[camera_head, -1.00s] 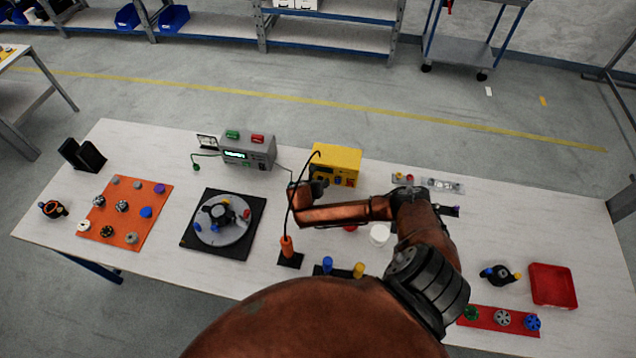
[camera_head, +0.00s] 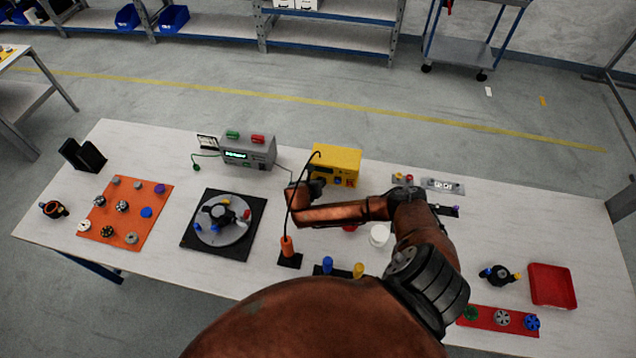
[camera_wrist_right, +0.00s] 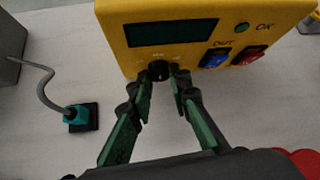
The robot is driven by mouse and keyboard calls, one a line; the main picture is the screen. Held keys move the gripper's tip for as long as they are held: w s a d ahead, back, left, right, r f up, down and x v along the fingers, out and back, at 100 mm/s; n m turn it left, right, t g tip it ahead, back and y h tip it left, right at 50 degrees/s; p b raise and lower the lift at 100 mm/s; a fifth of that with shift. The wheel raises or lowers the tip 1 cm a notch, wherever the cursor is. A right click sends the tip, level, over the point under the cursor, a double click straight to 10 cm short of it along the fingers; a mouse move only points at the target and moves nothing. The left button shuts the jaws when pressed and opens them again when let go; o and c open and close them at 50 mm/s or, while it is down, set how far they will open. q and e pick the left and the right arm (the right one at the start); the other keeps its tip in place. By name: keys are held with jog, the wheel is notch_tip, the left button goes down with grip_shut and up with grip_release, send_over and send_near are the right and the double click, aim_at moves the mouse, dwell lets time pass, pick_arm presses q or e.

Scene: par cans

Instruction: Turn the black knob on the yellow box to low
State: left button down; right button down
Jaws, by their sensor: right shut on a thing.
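The yellow box (camera_head: 337,160) stands at the back middle of the table in the head view. In the right wrist view the yellow box (camera_wrist_right: 208,12) shows a dark display, a green light marked OK, and blue and red knobs or sockets marked OUT. The black knob (camera_wrist_right: 158,69) is on its front, below the display. My right gripper (camera_wrist_right: 165,78) is shut on the black knob, with a fingertip at each side. The knob's markings are too small to read. In the head view my right gripper (camera_head: 312,188) is at the box's front left. My left gripper is out of view.
A grey device (camera_head: 248,151) with a lit display stands left of the box. A white cup (camera_head: 379,235) stands below the forearm. The table's right part is partly clear.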

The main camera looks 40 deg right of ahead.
jog(key=shift+w+a+r+n+g+h+p, duration=0.1)
jog(key=shift+w+a+n+g+h+p, duration=0.1)
jog(key=shift+n+g+h+p, duration=0.55)
jog(key=shift+w+f+n+g+h, duration=0.15)
jog(key=shift+f+n+g+h, duration=0.25)
jog(key=shift+g+h, duration=0.3)
jog(key=shift+a+f+n+g+h+b, duration=0.1)
jog(key=shift+n+g+h+b, duration=0.3)
jog(key=shift+h+b, duration=0.3)
jog(key=shift+w+f+n+g+h+b, duration=0.15)
jog(key=shift+n+g+h+b, duration=0.4)
jog(key=shift+b, duration=0.7)
jog(key=shift+n+h+b, duration=0.6)
jog(key=shift+h+b, duration=0.1)
jog(key=shift+b, duration=0.4)
jog(key=shift+g, duration=0.3)
